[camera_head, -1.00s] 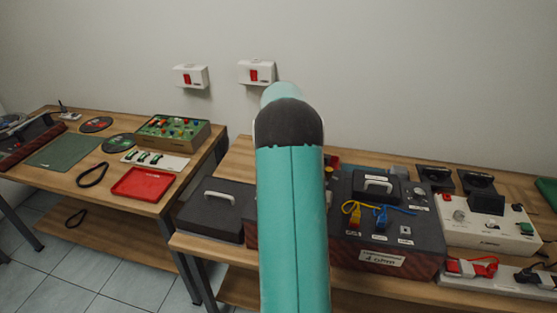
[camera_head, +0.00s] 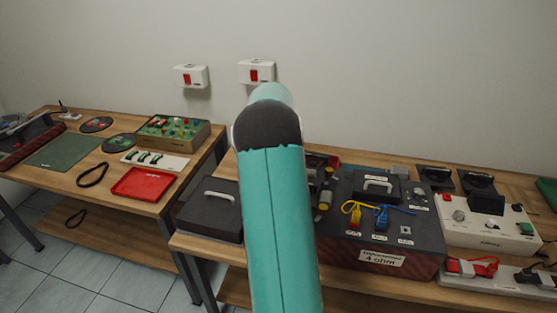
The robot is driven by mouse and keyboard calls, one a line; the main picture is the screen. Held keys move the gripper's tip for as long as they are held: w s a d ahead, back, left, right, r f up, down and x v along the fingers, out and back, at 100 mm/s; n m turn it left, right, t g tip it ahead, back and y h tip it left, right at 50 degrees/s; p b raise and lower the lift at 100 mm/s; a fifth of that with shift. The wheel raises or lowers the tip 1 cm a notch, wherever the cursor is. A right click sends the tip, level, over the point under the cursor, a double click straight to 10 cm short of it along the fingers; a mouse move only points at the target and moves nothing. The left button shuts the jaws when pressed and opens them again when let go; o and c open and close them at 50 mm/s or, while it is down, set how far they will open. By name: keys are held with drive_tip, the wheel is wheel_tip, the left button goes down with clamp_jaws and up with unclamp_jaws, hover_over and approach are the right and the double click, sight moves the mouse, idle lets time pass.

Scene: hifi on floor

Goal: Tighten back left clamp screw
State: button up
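My teal arm, with a dark joint, fills the middle of the head view and reaches toward the wall and the workbench. My gripper is not visible; the arm hides it. No clamp screw can be made out. A dark speaker-like box labelled "4 ohm" (camera_head: 385,240) stands on the right workbench, just right of my arm. Its top carries yellow (camera_head: 354,212) and blue (camera_head: 381,216) leads and a handled part (camera_head: 378,185). Small dark and yellow parts (camera_head: 325,198) show at its left, partly behind my arm.
A dark handled case (camera_head: 211,210) stands left of my arm. A white device (camera_head: 485,230) and a power strip (camera_head: 500,276) are at the right. The left table holds a red tray (camera_head: 145,184), a green component box (camera_head: 173,133) and a green mat (camera_head: 65,151). Two switch boxes (camera_head: 190,76) (camera_head: 257,71) hang on the wall.

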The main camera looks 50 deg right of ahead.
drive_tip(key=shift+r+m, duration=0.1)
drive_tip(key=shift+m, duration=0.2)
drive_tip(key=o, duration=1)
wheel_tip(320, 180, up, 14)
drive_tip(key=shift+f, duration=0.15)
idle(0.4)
